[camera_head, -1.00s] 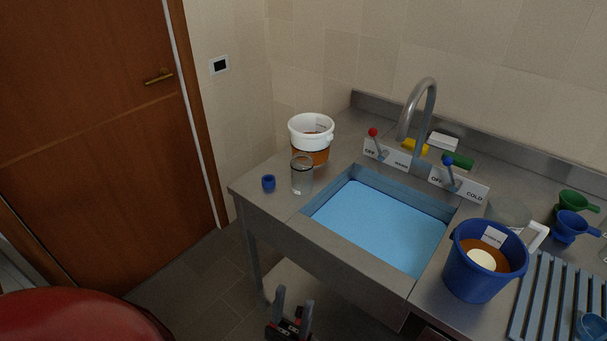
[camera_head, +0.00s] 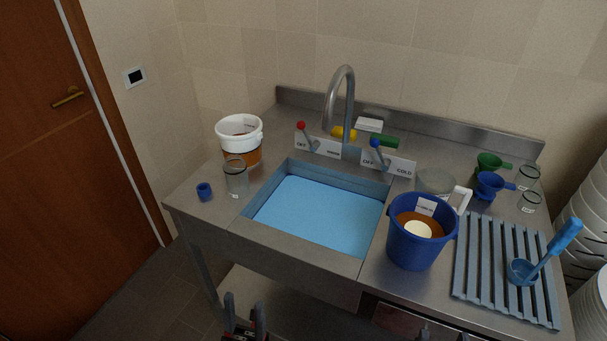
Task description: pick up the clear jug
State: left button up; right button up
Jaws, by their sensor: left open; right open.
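A clear jug (camera_head: 432,182) with a white handle (camera_head: 461,199) stands on the steel counter right of the sink, behind the blue bucket (camera_head: 411,252). The bucket hides its lower part. My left gripper (camera_head: 244,312) is open and empty at the bottom of the view, in front of the counter and below its top. My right gripper (camera_head: 442,335) just shows at the bottom edge, open, in front of the counter and well away from the jug.
The sink (camera_head: 315,215) holds blue water, with a tap (camera_head: 349,105) behind. A clear glass (camera_head: 237,180), a blue cup (camera_head: 204,191) and a white-rimmed tub (camera_head: 240,135) stand left. A slatted rack (camera_head: 490,262) with a blue ladle (camera_head: 548,250) lies right.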

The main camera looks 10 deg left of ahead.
aim_at(436, 181)
jog(key=i+l+z, duration=0.1)
jog(key=z, duration=0.25)
jog(key=i+l+z, duration=0.1)
jog(key=l+z, duration=0.25)
jog(key=i+z, duration=0.15)
jog(key=z, duration=0.2)
jog(key=i+l+z, duration=0.25)
jog(key=l+z, duration=0.25)
jog(key=i+l, duration=0.05)
jog(key=l, duration=0.05)
